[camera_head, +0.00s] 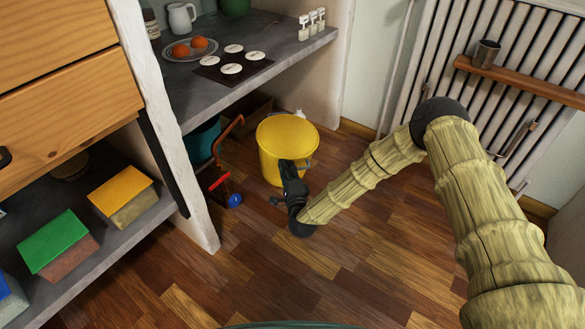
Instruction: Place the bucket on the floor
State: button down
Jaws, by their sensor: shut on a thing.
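A yellow bucket (278,153) stands upright in the middle of the camera_head view, in front of the counter's open lower part. Its top face shows as a yellow disc, and a grey handle piece shows at its right side. My gripper (287,167) is dark and shut on the near side of the bucket. The gripper's fingertips are partly hidden against the bucket. The wooden floor (280,265) lies around and below it. I cannot tell whether the bucket's base touches the floor or is slightly above it.
A red-framed item with a blue wheel (235,200) is close left of the bucket. A white post (200,225) and shelves with colored boxes (123,195) stand left. A radiator (500,75) is at the right. The floor in front is clear.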

jog(key=c, duration=1.5)
grip_release()
jog(key=shift+r, duration=0.1)
jog(key=p+v, duration=0.5)
jog(key=v, duration=0.7)
jog(key=shift+s, duration=0.1)
